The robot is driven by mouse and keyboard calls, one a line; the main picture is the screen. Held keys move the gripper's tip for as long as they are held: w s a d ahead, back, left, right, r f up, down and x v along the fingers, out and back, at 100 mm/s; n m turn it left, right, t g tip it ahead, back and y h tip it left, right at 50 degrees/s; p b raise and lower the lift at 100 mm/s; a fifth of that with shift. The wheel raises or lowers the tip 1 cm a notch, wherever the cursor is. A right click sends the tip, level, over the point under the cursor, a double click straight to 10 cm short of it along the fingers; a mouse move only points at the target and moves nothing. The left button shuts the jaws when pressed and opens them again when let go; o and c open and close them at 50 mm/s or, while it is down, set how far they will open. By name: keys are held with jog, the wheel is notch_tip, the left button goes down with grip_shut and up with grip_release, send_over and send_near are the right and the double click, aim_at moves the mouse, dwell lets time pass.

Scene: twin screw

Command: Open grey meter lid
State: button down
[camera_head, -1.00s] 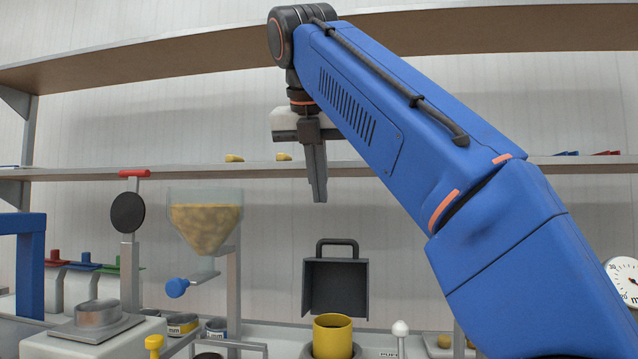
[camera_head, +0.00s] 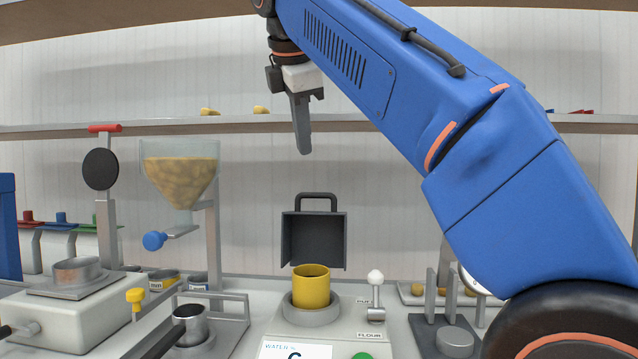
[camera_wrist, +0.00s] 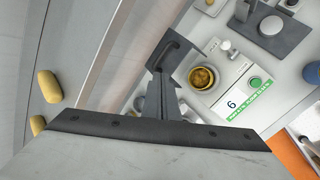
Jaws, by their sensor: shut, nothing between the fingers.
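The dark grey meter lid (camera_head: 315,240) has a loop handle on its top edge. It stands upright behind the yellow cup (camera_head: 311,288), with its hollow side facing me. The cup sits in a round grey seat on the white meter (camera_head: 320,331), which has a "WATER %" display and a green button. My gripper (camera_head: 304,150) is shut and empty, pointing down above the lid handle with a clear gap. In the wrist view, the lid (camera_wrist: 176,50) lies near my fingertips (camera_wrist: 160,76), and the cup (camera_wrist: 201,77) is to its right.
A hopper of yellowish material (camera_head: 180,180) with a blue knob stands left of the meter. A white-knobbed lever (camera_head: 375,288) is just right of the cup. A dark grey fixture (camera_head: 445,335) stands farther right. A shelf (camera_head: 200,127) runs behind my gripper.

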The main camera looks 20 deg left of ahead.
jog(key=m, duration=0.5)
jog(key=m+t, duration=0.1)
jog(key=m, duration=1.7)
send_over(318, 214)
jog(key=w+a, duration=0.1)
jog(key=w, duration=0.3)
jog(key=shift+f, duration=4.5)
jog(key=shift+s, duration=0.1)
jog(key=shift+s+d+f, duration=0.1)
jog(key=shift+s+d, duration=0.1)
jog(key=shift+s, duration=0.75)
jog(key=shift+s+d, duration=0.2)
jog(key=shift+s, duration=0.7)
jog(key=shift+d, duration=0.1)
